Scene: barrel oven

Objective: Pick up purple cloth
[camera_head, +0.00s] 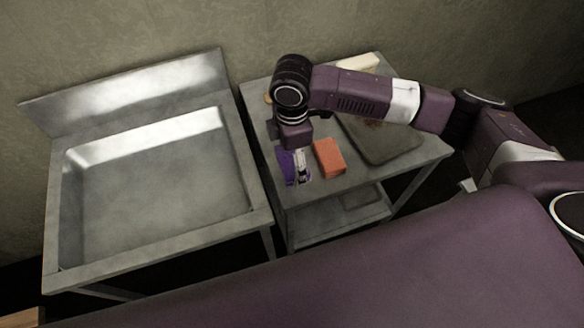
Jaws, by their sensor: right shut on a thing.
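The purple cloth (287,166) lies on the left part of the metal side table (302,207), close to the edge by the sink. My right gripper (301,178) points down over the cloth and is shut on it. The gripper and wrist hide part of the cloth. I cannot tell whether the cloth is lifted off the table top. My left gripper is not in view.
An orange block (329,158) sits just right of the gripper. A dark flat board (386,146) lies farther right, and a pale block (358,63) stands at the back. An empty metal sink (150,190) stands left. The table has a lower shelf (335,222).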

